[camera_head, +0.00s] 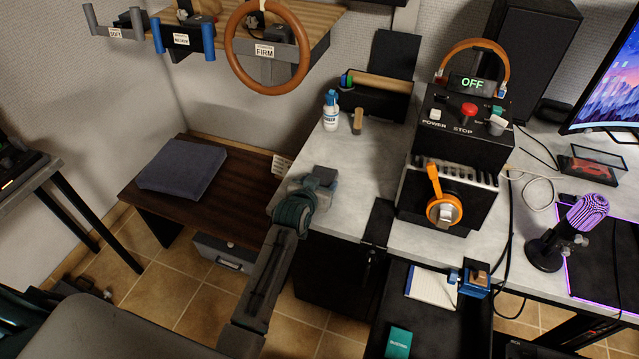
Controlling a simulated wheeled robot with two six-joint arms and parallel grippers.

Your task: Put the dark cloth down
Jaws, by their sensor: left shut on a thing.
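My left gripper (312,184) is over the left end of the light grey desk (362,186), with its arm coming up from below. It is shut on a small dark grey piece that looks like the dark cloth (324,174). The piece shows at the fingertips; the rest is hidden by the gripper. I cannot tell whether it touches the desk top. My right gripper is not in view.
A spray bottle (331,112) and a black box with POWER and STOP controls (462,140) stand on the desk. A dark wood bench (215,207) holds a folded grey-purple pad (183,168). An open drawer (440,325) is below the desk.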

